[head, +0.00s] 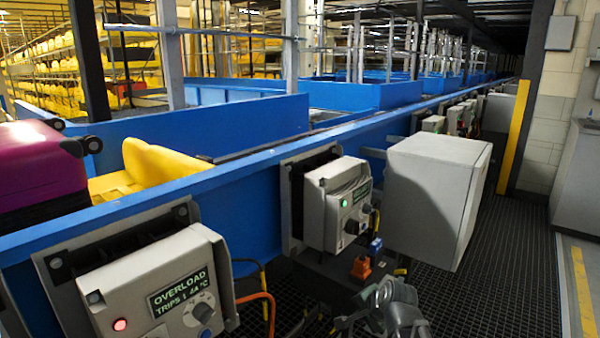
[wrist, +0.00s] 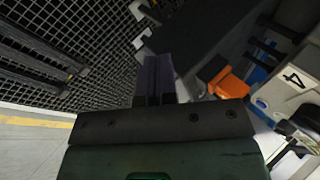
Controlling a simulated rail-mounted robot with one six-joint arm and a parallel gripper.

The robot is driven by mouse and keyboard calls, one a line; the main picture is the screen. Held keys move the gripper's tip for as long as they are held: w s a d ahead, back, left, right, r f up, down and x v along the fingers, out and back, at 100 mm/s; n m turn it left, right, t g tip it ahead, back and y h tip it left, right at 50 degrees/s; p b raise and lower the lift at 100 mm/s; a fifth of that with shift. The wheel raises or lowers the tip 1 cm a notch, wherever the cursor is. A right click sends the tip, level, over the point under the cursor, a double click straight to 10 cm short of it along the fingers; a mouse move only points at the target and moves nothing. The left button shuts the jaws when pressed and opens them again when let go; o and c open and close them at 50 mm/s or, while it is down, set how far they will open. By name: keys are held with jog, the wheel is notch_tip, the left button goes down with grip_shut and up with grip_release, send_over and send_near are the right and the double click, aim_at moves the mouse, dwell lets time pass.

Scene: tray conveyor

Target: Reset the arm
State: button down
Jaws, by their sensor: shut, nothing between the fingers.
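My gripper (wrist: 156,75) shows in the wrist view, with its dark fingers together and nothing between them. It points over a dark surface and the black floor grating, apart from the objects around it. An orange part (wrist: 228,83) lies to the right of the fingers in the wrist view, and the orange part (head: 361,268) below the middle control box in the head view looks like the same one. In the head view, a grey jointed shape at the bottom centre looks like part of my arm; the fingers cannot be made out there.
A larger grey box (head: 430,195) juts out to the right. Open grating (head: 515,265) lies beyond it. A maroon suitcase (head: 40,165) and yellow tray (head: 160,163) are on the conveyor.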

jog(key=s+d+f+n+g+h+p, duration=0.1)
jog(key=s+n+g+h+p, duration=0.15)
jog(key=s+n+g, duration=0.75)
jog(key=s+r+t+p, duration=0.1)
jog(key=s+r+p, duration=0.1)
jog(key=r+p, duration=0.9)
jog(key=s+r+t+p, duration=0.2)
jog(key=r+p, duration=1)
jog(key=shift+s+r+n+p, duration=0.3)
jog(key=shift+n, duration=0.1)
jog(key=shift+h, duration=0.25)
